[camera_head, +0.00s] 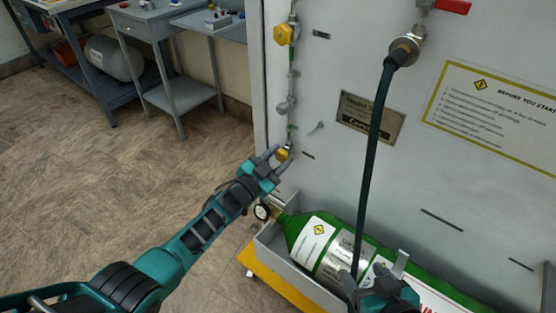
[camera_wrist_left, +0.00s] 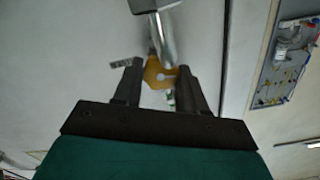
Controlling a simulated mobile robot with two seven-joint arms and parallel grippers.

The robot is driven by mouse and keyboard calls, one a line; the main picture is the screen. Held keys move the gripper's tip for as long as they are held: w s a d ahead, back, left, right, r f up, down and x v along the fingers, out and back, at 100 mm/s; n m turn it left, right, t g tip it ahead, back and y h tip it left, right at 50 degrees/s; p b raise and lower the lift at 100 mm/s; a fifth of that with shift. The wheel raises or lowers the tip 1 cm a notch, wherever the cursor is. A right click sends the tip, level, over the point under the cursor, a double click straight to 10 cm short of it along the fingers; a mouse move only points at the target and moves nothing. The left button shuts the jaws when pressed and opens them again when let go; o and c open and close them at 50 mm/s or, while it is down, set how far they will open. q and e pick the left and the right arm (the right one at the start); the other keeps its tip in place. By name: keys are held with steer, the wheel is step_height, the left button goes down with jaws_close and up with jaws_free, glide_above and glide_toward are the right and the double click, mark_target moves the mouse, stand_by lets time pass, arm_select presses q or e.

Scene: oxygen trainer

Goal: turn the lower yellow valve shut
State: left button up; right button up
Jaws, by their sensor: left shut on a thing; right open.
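The lower yellow valve (camera_head: 283,154) sits on the thin pipe at the left side of the grey panel. My left gripper (camera_head: 272,160) reaches it from the left and is shut on it. In the left wrist view the yellow valve (camera_wrist_left: 158,72) shows between the two dark fingers (camera_wrist_left: 160,84), with a metal pipe running past it. The exact finger contact is partly hidden. My right gripper (camera_head: 376,276) is open at the bottom, in front of the green cylinder (camera_head: 350,255).
An upper yellow valve (camera_head: 283,34) is higher on the same pipe. A dark hose (camera_head: 375,130) hangs from a fitting near a red lever (camera_head: 452,6). The cylinder lies in a grey tray (camera_head: 268,240) with a gauge (camera_head: 262,212). Workbenches (camera_head: 150,20) stand back left; the floor between is clear.

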arm_select(q)
steer(key=shift+f+m+b, duration=0.2)
steer(key=shift+m+b, duration=0.25)
steer(key=shift+m, duration=0.65)
steer(key=shift+r+m, duration=0.1)
steer(key=shift+m, duration=0.6)
steer(key=shift+b, duration=0.3)
steer(key=o, duration=1.1)
steer(key=shift+c, duration=0.2)
steer(key=shift+s, duration=0.1)
